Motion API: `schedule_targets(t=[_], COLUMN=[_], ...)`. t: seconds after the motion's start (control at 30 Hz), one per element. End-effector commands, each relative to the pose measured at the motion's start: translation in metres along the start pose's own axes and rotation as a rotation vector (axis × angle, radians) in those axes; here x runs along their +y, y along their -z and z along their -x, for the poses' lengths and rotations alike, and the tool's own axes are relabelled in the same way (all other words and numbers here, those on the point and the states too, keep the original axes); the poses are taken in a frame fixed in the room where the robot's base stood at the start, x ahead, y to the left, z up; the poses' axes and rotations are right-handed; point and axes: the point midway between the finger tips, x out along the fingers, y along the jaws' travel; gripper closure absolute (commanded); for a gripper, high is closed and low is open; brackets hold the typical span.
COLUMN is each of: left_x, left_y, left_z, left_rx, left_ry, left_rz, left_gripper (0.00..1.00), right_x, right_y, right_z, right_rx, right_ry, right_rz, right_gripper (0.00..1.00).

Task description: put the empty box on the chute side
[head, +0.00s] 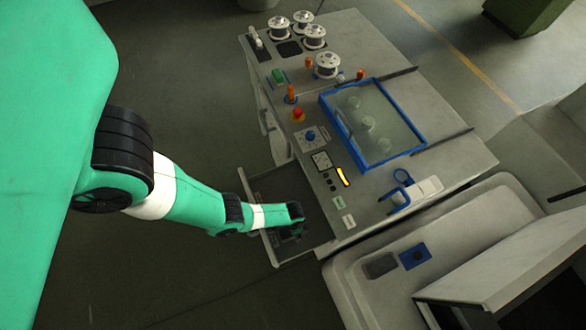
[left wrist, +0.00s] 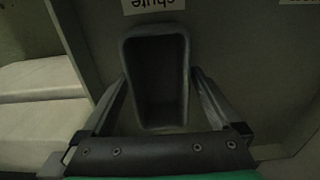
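The empty box is a dark, open-topped box (left wrist: 158,123) with a bare inside, in the middle of the left wrist view. My left gripper (left wrist: 159,76) has one finger along each long side of it, the tips very close to the walls. I cannot tell whether they touch it. A white label reading "chute" (left wrist: 153,5) is just beyond the box, upside down. In the head view my left gripper (head: 290,230) points down over the dark tray (head: 283,190) at the machine's front. The box is hard to make out there. My right gripper is not in view.
The machine table carries a blue-framed tank (head: 375,122), white spools (head: 327,65), a red button (head: 298,115) and a blue clamp-like part (head: 398,198). Another pale unit (head: 440,245) stands at lower right. The floor at the lower left is clear.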

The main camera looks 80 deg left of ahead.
Motion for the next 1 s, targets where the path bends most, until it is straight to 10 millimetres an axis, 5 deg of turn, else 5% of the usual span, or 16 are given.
schedule_targets(t=[0.37,0.8,1.0], left_x=[0.0,0.0,0.0], left_y=[0.0,0.0,0.0], left_z=[0.01,0.102,0.124], left_rx=[0.001,0.001,0.0], left_ry=[0.0,0.0,0.0], left_rz=[0.0,0.0,0.0], left_gripper=[0.0,0.0,0.0], right_x=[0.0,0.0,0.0], right_y=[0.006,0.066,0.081], right_z=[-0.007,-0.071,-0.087], right_rx=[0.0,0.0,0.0], right_ry=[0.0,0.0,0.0], right_rz=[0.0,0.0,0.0], right_gripper=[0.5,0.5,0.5])
